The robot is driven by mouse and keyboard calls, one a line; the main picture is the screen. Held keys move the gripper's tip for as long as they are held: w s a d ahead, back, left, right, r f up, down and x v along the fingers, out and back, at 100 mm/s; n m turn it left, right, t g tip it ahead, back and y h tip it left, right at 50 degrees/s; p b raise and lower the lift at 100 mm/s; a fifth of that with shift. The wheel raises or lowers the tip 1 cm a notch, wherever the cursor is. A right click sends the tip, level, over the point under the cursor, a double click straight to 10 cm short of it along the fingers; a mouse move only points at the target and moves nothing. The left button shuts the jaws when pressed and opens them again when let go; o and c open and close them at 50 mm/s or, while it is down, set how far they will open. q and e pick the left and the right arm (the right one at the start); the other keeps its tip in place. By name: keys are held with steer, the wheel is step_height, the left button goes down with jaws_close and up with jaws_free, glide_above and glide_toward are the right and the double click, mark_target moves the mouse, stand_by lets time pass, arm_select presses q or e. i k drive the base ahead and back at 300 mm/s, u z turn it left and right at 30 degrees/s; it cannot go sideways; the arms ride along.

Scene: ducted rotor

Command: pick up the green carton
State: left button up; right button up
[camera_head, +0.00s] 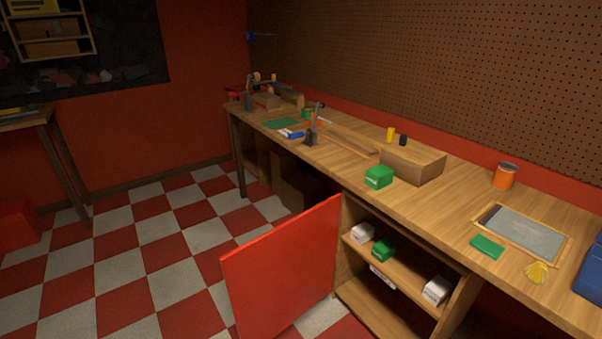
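A small green carton (378,177) sits on the wooden workbench (453,212), near its front edge and beside a wooden block or box (413,165). A second green carton (382,250) is on the upper shelf (404,270) of the open cabinet below the bench, between two white cartons, one at the left (362,232) and one at the right (436,290). Both green cartons have a pale mark on the front. Neither of my grippers is in view.
A red cabinet door (283,271) stands open into the floor space at the left.

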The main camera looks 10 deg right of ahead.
mark_target(379, 176)
steer(key=u, duration=1)
steer(key=i, duration=1.55)
steer(key=z, duration=3.25)
